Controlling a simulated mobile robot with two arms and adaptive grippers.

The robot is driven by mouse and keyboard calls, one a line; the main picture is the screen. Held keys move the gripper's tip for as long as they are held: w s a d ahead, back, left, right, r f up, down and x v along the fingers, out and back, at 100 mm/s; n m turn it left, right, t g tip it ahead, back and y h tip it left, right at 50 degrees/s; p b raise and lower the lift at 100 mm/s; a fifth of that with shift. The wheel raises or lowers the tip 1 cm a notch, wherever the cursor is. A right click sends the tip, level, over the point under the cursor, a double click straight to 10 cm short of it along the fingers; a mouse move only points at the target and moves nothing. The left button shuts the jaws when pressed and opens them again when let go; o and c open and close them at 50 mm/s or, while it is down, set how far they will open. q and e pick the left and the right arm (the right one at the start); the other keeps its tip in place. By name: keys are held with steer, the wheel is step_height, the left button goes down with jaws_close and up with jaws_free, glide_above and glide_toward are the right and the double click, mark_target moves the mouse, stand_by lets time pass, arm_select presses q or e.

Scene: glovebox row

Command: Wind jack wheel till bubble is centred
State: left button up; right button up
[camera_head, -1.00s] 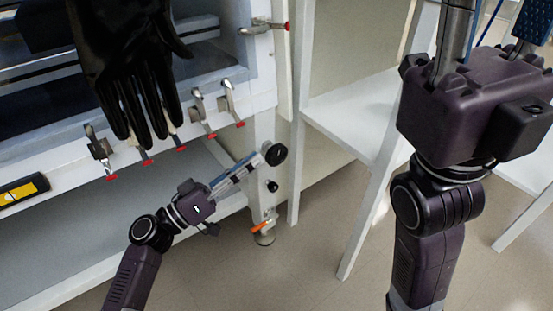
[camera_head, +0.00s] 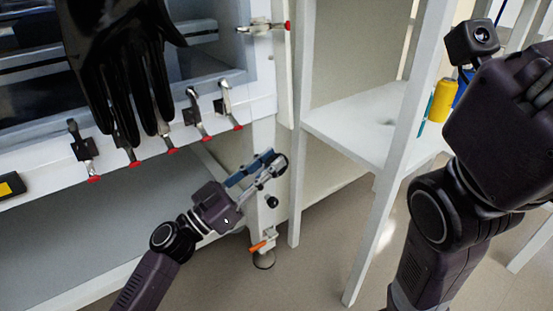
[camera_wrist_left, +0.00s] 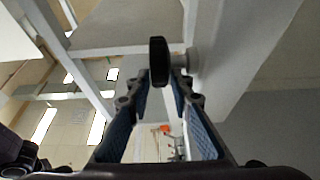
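The black jack wheel (camera_head: 281,168) sits on the white leg at the right end of the glovebox stand, partly hidden behind my left fingers in the head view. My left gripper (camera_head: 272,161) is at the wheel. In the left wrist view the wheel (camera_wrist_left: 158,61) is seen edge-on on a pale hub, and its lower part lies in the gap between the open, blue-padded fingertips (camera_wrist_left: 159,84). Contact cannot be told. A dark box with a yellow face (camera_head: 9,187) is at the left edge; no bubble can be made out. My right gripper's fingers do not show.
A small black knob (camera_head: 271,202) and an orange lever (camera_head: 259,246) are on the leg below the wheel. A black glove (camera_head: 125,75) hangs over the front, above several red-tipped clamps. A white shelf frame (camera_head: 365,128) stands to the right, bearing a yellow container (camera_head: 443,100).

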arm_select(q)
steer(key=shift+x, duration=1.2)
steer(key=shift+c, duration=0.6)
jaws_close()
